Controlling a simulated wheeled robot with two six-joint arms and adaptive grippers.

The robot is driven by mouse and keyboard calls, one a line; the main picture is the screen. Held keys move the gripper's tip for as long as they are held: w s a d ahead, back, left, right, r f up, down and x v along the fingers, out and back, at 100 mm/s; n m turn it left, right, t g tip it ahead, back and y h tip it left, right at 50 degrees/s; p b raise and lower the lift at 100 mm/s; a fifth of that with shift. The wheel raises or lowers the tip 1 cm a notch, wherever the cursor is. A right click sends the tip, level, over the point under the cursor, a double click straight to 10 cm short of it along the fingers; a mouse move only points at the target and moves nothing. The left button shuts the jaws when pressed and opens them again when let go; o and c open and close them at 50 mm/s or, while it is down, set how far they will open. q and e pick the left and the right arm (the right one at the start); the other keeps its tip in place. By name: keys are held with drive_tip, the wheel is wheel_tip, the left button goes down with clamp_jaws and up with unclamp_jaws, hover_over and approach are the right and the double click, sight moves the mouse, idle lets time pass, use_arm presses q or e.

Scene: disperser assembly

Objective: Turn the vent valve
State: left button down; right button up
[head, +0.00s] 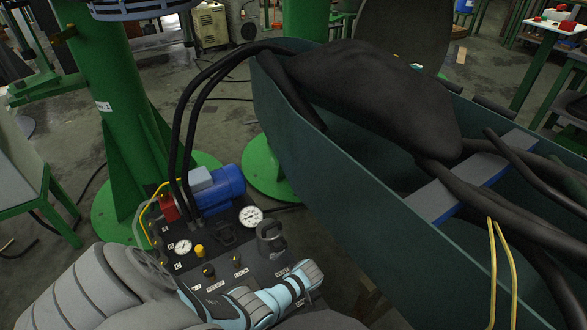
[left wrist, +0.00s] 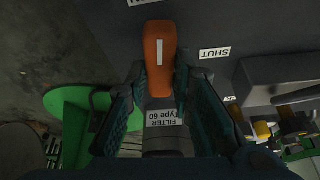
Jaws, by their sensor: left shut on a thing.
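In the left wrist view, an orange handle (left wrist: 159,50) with a white stripe lies between the fingers of my left gripper (left wrist: 160,78). The gripper is shut on it. A white SHUT label (left wrist: 214,53) is on the dark panel to the right of the handle, and part of another label shows at the top edge. In the head view, my left arm reaches over the panel's front edge and hides the handle and fingertips. My right gripper is not in view.
The dark panel (head: 222,258) carries a large gauge (head: 250,216), a small gauge (head: 183,247), a yellow knob (head: 198,251) and a grey cylindrical part (head: 270,238). A blue motor (head: 217,190) stands behind. A long green trough (head: 300,150) with black hoses borders the right.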

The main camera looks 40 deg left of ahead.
use_arm(q)
drive_tip(key=shift+n+g+b, duration=0.3)
drive_tip(key=shift+n, duration=0.5)
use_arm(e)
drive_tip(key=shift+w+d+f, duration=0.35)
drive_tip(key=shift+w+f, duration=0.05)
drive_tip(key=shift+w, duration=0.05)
use_arm(q)
drive_tip(key=shift+n, duration=0.3)
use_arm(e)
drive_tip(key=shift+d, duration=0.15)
use_arm(q)
drive_tip(key=c, duration=1.4)
unclamp_jaws()
drive_tip(key=v, duration=0.7)
drive_tip(key=shift+d+r, duration=0.2)
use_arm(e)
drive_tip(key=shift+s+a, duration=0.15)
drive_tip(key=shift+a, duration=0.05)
